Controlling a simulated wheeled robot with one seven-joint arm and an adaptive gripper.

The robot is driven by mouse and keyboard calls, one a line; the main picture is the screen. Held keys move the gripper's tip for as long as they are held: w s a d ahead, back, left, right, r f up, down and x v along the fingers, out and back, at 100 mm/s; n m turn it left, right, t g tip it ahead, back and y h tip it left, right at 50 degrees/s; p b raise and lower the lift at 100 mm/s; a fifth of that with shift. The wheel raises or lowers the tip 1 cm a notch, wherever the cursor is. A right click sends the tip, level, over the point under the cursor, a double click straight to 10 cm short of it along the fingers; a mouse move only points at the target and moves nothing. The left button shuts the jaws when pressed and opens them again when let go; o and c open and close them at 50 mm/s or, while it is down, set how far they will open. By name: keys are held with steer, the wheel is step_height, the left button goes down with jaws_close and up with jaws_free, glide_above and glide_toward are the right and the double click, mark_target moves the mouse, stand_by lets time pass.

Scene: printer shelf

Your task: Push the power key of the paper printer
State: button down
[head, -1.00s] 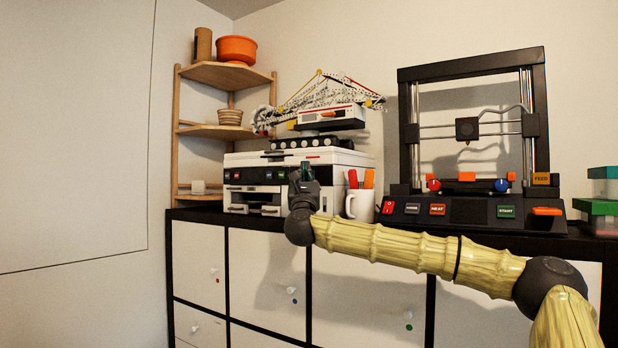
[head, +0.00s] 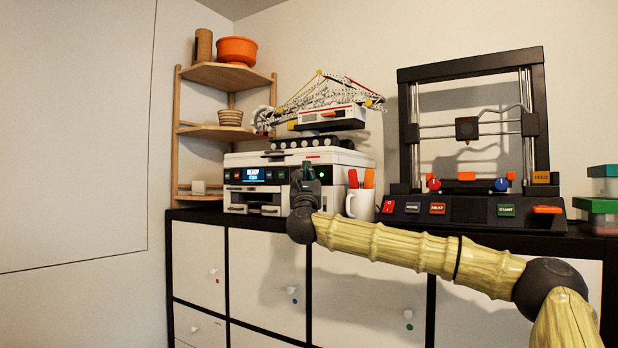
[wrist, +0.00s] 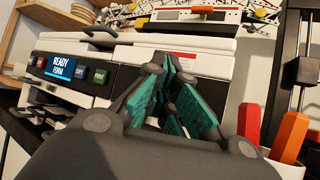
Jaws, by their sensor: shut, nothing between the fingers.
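The paper printer (head: 300,160) is a white and black machine on top of the cabinet. Its display (head: 254,174) is lit blue and reads READY; it also shows in the wrist view (wrist: 62,66). My gripper (head: 308,170) is shut and empty at the right part of the printer's front panel. In the wrist view my gripper (wrist: 172,75) has its teal finger pads close against that panel area. A small dark key with a light (head: 322,173) shows just right of the fingers; I cannot tell whether they touch it. The wrist view hides it behind the fingers.
A white mug (head: 360,205) with orange and red handles stands right of the printer, close to my gripper. A 3D printer (head: 470,210) with its own keys stands further right. A crane model (head: 330,118) sits on the printer. A corner shelf (head: 210,75) stands left.

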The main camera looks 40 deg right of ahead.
steer(key=shift+a, duration=0.15)
steer(key=shift+s+a+b, duration=0.35)
steer(key=shift+a+b, duration=0.35)
steer(key=shift+b, duration=0.2)
steer(key=shift+a, duration=0.1)
steer(key=shift+s+a+b, duration=0.4)
steer(key=shift+a+b, duration=0.2)
steer(key=shift+a, duration=0.3)
steer(key=shift+s+a+b, duration=0.35)
steer(key=shift+a+b, duration=0.3)
steer(key=shift+a, duration=0.2)
steer(key=shift+s+a+b, duration=0.4)
steer(key=shift+a+b, duration=0.2)
steer(key=shift+a, duration=0.3)
